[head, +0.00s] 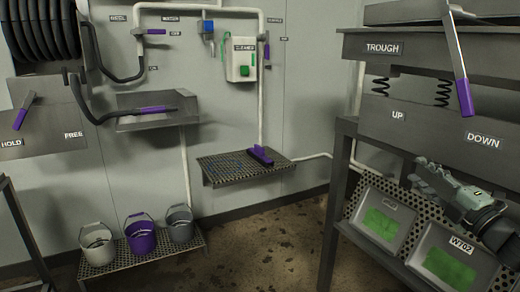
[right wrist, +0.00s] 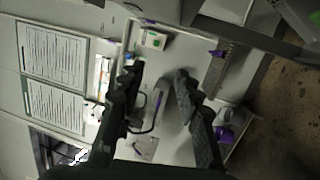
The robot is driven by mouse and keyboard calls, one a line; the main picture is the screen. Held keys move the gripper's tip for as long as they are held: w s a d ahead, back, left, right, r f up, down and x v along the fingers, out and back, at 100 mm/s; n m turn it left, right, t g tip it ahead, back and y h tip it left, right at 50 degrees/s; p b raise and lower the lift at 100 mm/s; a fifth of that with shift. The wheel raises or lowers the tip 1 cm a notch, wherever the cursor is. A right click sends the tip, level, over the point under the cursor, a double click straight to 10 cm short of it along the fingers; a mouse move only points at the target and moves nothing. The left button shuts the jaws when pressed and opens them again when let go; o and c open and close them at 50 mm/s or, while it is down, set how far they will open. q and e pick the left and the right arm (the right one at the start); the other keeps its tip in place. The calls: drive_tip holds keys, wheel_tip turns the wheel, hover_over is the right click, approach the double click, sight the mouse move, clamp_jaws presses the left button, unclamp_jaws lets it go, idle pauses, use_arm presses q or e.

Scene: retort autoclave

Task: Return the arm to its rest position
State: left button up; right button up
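My right gripper (head: 428,178) is at the right side of the head view, in front of the trough stand and above the grey bins. In the right wrist view its two dark fingers (right wrist: 160,80) stand apart with a clear gap, and nothing is held between them. Beyond the fingers, that view shows the wall fittings at a distance. My left gripper is in neither view.
The trough stand (head: 395,48) with its purple-handled lever (head: 458,62) is close to my right arm. Bins with green contents (head: 447,266) sit below it. A perforated shelf (head: 225,172) holds a purple brush (head: 261,155). Buckets (head: 141,236) stand lower left. Open floor lies between.

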drive_tip(key=s+a+f+m+g+h, duration=0.1)
drive_tip(key=s+f+m+g+h, duration=0.3)
drive_tip(key=f, duration=0.6)
drive_tip(key=s+f+m+g+h, duration=0.1)
drive_tip(key=s+f+m, duration=0.3)
drive_tip(key=f, duration=0.6)
drive_tip(key=s+a+f+m+g+h, duration=0.1)
drive_tip(key=s+f+m+g+h, duration=0.2)
drive_tip(key=f+m, duration=0.5)
drive_tip(key=s+a+f+m+g+y, duration=0.1)
drive_tip(key=s+a+f+g, duration=0.3)
drive_tip(key=s+a+f, duration=0.3)
drive_tip(key=s+a+f+m+g+y, duration=0.1)
drive_tip(key=s+a+f+g, duration=0.3)
drive_tip(key=s+a+f, duration=0.3)
drive_tip(key=s+f, duration=0.4)
drive_tip(key=s, duration=0.3)
drive_tip(key=shift+s+a+f+m, duration=0.35)
drive_tip(key=shift+f+m, duration=0.05)
